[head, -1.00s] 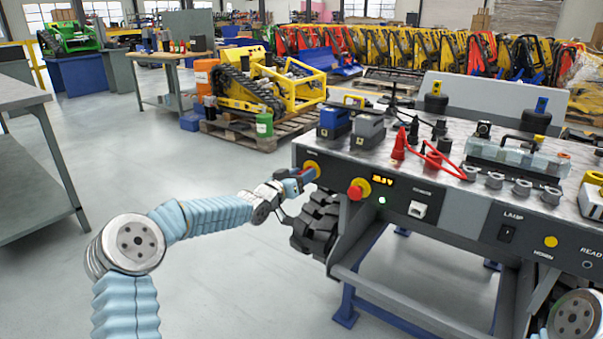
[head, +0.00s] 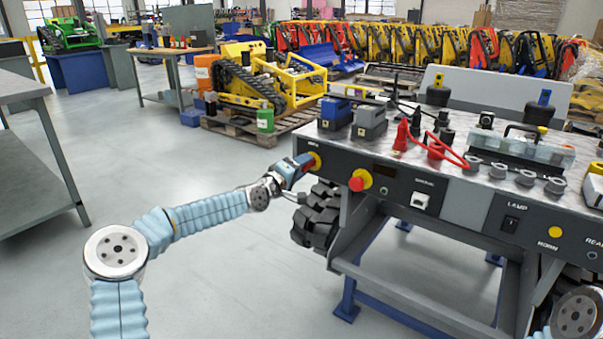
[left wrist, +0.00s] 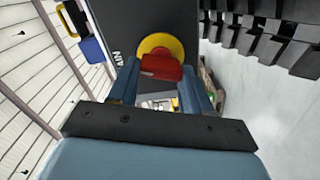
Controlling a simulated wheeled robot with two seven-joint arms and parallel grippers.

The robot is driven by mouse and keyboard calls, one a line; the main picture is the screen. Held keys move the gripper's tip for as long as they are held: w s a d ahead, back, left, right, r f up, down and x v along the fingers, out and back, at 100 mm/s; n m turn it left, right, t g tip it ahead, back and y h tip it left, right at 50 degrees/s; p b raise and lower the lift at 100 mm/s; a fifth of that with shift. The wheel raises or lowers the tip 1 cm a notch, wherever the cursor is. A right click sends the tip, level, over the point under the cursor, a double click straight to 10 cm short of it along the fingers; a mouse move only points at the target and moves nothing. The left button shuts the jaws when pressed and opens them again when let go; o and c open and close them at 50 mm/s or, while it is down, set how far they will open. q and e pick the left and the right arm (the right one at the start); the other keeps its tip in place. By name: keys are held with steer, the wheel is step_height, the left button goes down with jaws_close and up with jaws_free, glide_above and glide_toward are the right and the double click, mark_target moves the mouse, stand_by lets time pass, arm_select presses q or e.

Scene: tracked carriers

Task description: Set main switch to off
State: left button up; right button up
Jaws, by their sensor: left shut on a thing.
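The main switch is a red handle on a yellow disc at the left end of the console's dark front panel. In the head view its yellow disc (head: 315,160) shows just past my left gripper (head: 303,164), which hides most of the handle. In the left wrist view the red handle (left wrist: 161,67) lies between the two blue fingers of the left gripper (left wrist: 161,85), which is shut on it. The panel display (head: 384,170) is dark, and the small lamp below it is unlit. My right gripper is out of view.
A red mushroom button (head: 360,180) on a yellow collar sticks out just right of the switch. A black rubber track (head: 318,215) is below the gripper. A grey shelf (head: 30,150) stands at the left. The floor between is clear.

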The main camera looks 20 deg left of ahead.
arm_select(q)
steer(key=shift+f+n+b, duration=0.15)
steer(key=shift+n+b, duration=1.3)
steer(key=shift+n, duration=0.55)
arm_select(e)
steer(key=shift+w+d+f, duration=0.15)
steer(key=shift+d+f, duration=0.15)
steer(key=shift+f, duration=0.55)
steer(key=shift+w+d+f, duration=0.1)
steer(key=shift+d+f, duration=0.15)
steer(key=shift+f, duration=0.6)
arm_select(q)
steer(key=o, duration=1.1)
steer(key=shift+c, duration=0.2)
steer(key=b+v, duration=0.2)
steer(key=v, duration=1.2)
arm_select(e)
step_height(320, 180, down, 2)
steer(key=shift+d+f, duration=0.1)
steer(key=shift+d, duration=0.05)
arm_select(q)
steer(key=shift+w, duration=0.1)
